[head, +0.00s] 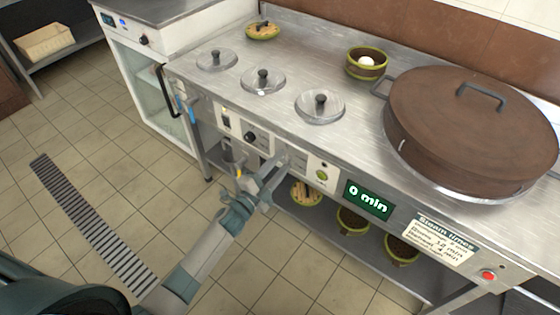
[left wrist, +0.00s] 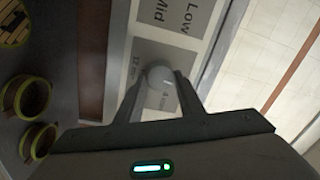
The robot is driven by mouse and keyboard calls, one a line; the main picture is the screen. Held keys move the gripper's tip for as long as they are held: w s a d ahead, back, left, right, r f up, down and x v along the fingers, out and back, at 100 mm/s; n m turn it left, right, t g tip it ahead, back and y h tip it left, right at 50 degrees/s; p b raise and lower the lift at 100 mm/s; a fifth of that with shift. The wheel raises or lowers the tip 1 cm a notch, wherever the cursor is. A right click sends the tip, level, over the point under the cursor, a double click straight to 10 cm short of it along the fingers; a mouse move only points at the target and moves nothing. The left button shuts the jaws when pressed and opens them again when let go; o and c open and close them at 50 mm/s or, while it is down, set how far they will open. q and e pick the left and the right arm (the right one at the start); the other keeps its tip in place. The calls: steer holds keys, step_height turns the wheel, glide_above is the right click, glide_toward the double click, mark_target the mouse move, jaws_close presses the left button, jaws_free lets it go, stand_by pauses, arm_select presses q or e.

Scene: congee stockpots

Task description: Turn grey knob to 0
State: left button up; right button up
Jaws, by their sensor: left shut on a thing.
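My left gripper (head: 279,163) reaches up to the front control panel of the steel counter in the head view. In the left wrist view its two fingers (left wrist: 157,90) are shut on a round grey knob (left wrist: 160,76), one on each side. Panel print around the knob includes "12 min", "Low" and "Mid"; the knob's pointer direction cannot be made out. A green-lit display (head: 367,199) to the right of the gripper reads "0 min". My right gripper is not in view.
A "Steam times" card (head: 445,240) and red button (head: 488,275) are farther right. A large brown-lidded steamer (head: 470,125) stands on top. Steamer baskets (head: 352,220) sit on the shelf below.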

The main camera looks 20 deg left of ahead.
arm_select(q)
steer(key=shift+n+p, duration=0.45)
steer(key=shift+n, duration=0.85)
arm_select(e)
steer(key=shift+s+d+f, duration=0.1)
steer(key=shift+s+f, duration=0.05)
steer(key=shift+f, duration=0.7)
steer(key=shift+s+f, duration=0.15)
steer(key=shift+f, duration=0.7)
arm_select(q)
steer(key=o, duration=1.1)
steer(key=shift+c, duration=0.2)
steer(key=b+v, duration=0.1)
steer(key=v, duration=1.6)
steer(key=shift+s, duration=0.25)
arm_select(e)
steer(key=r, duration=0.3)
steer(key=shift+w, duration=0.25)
